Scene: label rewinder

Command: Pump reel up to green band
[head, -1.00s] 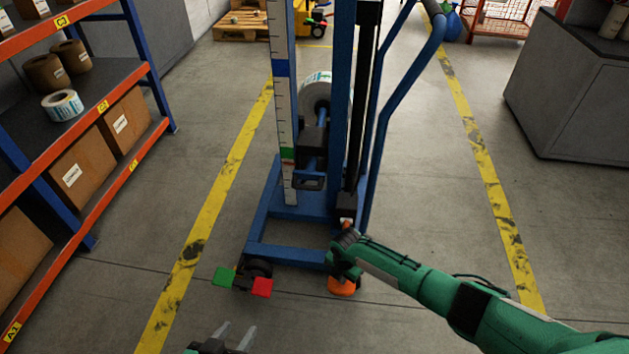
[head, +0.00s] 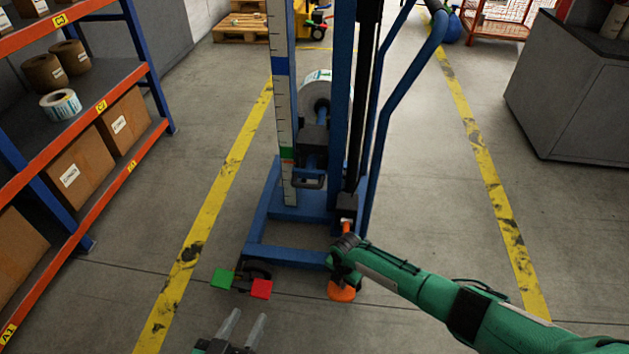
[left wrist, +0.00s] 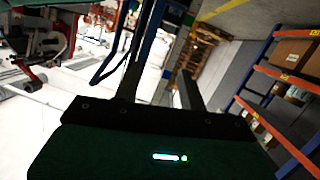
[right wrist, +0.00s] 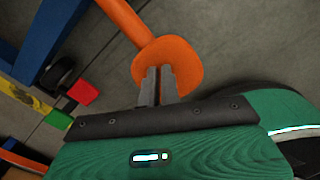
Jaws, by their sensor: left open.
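The blue lifting stand (head: 290,250) holds a white reel (head: 318,82) on a dark carriage (head: 314,138). A white scale (head: 283,110) on its left post carries a green band (head: 287,153); the carriage is beside it at about that height, and I cannot tell the exact alignment. An orange pump pedal (head: 341,292) sticks out at the lower front and shows large in the right wrist view (right wrist: 180,58). My right gripper (right wrist: 160,72) has its fingertips together, against or just over the pedal pad. My left gripper (head: 248,322) is open and empty, low in front of the stand.
A shelf (head: 118,92) with boxes and rolls stands on the left. A grey cabinet (head: 575,100) is on the right. Red and green blocks (head: 260,288) show by the stand's front wheel. The floor between the yellow lines is otherwise mostly clear.

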